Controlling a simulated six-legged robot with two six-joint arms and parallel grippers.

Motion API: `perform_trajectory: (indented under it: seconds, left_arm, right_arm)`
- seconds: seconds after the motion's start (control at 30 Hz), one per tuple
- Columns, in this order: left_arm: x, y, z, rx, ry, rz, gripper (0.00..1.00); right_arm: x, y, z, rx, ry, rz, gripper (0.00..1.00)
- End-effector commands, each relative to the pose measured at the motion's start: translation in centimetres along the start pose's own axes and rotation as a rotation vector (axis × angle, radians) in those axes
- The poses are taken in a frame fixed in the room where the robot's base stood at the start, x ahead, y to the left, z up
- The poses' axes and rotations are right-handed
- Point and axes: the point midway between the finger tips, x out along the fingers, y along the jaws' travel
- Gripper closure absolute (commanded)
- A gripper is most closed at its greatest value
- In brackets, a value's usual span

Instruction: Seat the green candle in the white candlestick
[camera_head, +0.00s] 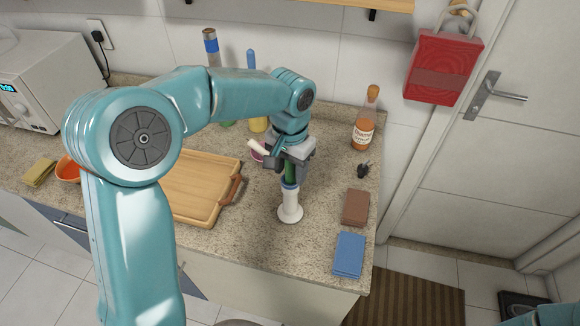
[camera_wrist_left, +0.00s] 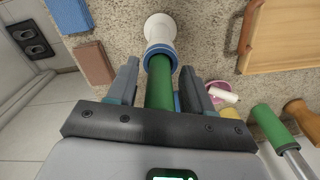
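The white candlestick (camera_head: 290,212) stands upright on the counter, with a blue rim at its top; it also shows in the left wrist view (camera_wrist_left: 157,27). The green candle (camera_head: 291,171) is upright over it, its lower end at the blue rim. In the left wrist view the candle (camera_wrist_left: 159,88) lines up with the candlestick; how deep it sits is hidden. My left gripper (camera_head: 290,160) is around the candle, one finger on each side. In the left wrist view a gap shows between the fingers (camera_wrist_left: 160,85) and the candle. My right gripper is out of view.
A wooden tray (camera_head: 192,184) lies left of the candlestick. A pink bowl (camera_wrist_left: 217,87) is close by the gripper. A brown sponge (camera_head: 356,207), a blue cloth (camera_head: 349,254) and an amber bottle (camera_head: 364,132) are to the right. The counter in front of the candlestick is clear.

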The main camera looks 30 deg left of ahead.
Motion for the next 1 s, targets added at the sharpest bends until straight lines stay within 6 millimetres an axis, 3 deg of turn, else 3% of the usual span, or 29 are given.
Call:
perform_trajectory:
  seconds: [0.37, 0.8, 1.0]
  left_arm:
    - [-0.7, 0.0, 0.0, -0.001, 0.001, 0.000, 0.48]
    - [-9.9, 0.0, -0.1, -0.001, 0.003, 0.000, 0.48]
    - [-12.1, 0.0, 0.0, 0.000, 0.002, 0.000, 0.48]
  right_arm:
    - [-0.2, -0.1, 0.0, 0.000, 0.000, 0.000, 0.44]
    - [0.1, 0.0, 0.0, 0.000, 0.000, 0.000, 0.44]
    - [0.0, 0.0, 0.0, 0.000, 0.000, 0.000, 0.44]
